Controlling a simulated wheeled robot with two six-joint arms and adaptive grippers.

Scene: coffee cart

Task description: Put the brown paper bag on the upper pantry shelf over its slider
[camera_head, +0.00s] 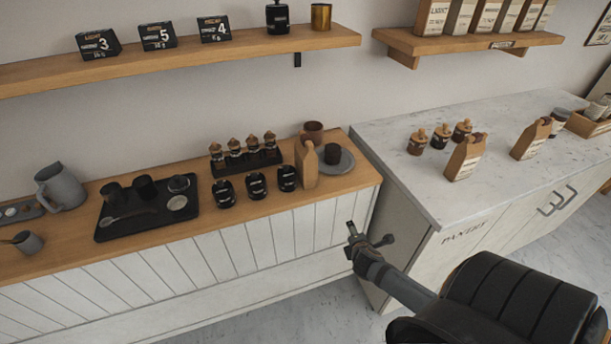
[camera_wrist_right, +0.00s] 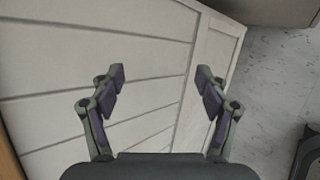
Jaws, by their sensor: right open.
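A plain brown paper bag (camera_head: 306,165) stands upright on the wooden counter, beside a grey plate. Two more brown bags, with pale labels, stand on the marble pantry counter: one nearer (camera_head: 465,160) and one farther right (camera_head: 531,140). I cannot tell which bag the task means. The upper pantry shelf (camera_head: 410,44) holds a row of labelled bags, with a small dark tag (camera_head: 502,44) on its front edge that may be the slider. My right gripper (camera_head: 368,240) is open and empty in front of the counters; it also shows in the right wrist view (camera_wrist_right: 160,85). My left gripper is out of view.
The wooden counter (camera_head: 240,213) holds a black tray (camera_head: 145,222), several dark jars and a corked rack. Small corked jars (camera_head: 440,138) stand on the marble counter (camera_head: 400,150); its near left part is clear. A wooden shelf (camera_head: 190,55) hangs at left.

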